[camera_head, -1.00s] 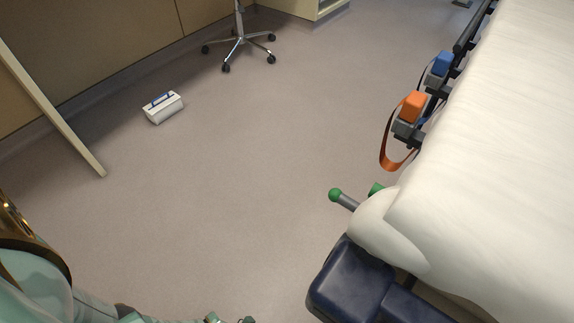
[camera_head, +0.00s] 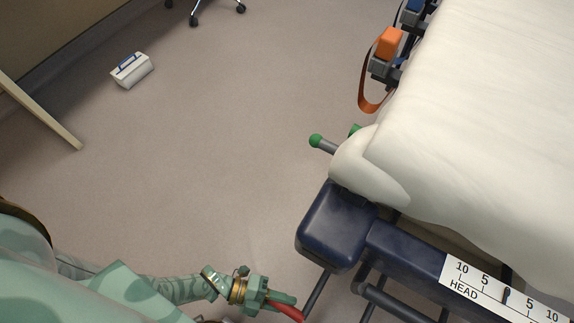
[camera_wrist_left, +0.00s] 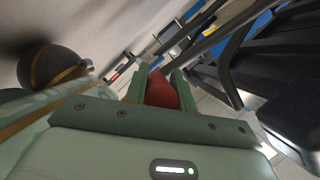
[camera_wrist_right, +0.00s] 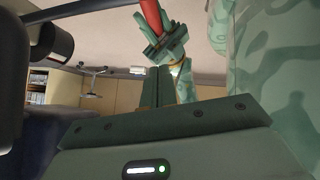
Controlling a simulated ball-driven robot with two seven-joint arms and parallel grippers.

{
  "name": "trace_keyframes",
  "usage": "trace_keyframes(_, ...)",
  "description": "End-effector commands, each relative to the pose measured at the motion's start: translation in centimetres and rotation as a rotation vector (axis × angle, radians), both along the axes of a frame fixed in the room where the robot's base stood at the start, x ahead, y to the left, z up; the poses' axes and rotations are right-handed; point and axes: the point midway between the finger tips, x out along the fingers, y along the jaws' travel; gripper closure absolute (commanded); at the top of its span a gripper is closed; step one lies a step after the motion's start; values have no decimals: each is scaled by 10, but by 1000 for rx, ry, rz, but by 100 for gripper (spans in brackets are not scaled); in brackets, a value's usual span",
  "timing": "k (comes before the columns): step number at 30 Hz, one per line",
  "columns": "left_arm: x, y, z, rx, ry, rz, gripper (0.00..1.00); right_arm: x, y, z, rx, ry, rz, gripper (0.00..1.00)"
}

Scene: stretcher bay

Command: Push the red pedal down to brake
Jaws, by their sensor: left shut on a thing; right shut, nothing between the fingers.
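The red pedal (camera_head: 287,311) shows at the bottom edge of the head view, beside the stretcher's blue head end. My left gripper (camera_head: 272,299) is shut on it. In the left wrist view the rounded red pedal (camera_wrist_left: 161,90) sits between the two green fingers. The right wrist view also shows the red pedal (camera_wrist_right: 151,18) rising out of my left gripper (camera_wrist_right: 164,46). My right gripper (camera_wrist_right: 157,78) is shut and empty, below the left one in that view. The lower mount of the pedal is hidden.
The stretcher has a white mattress (camera_head: 480,130), a navy pad (camera_head: 333,228) and dark frame bars close to my left gripper. A green-knobbed handle (camera_head: 316,141) and orange buckle (camera_head: 389,43) stick out on its side. Open floor (camera_head: 210,150) lies to the left.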

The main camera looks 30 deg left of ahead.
Motion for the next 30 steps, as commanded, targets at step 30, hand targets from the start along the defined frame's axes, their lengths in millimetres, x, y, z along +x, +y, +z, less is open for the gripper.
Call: trace_keyframes(30, 0, 2, -1, 4, -1, 2, 100, 26, 56, -92, 2, -1, -2, 100)
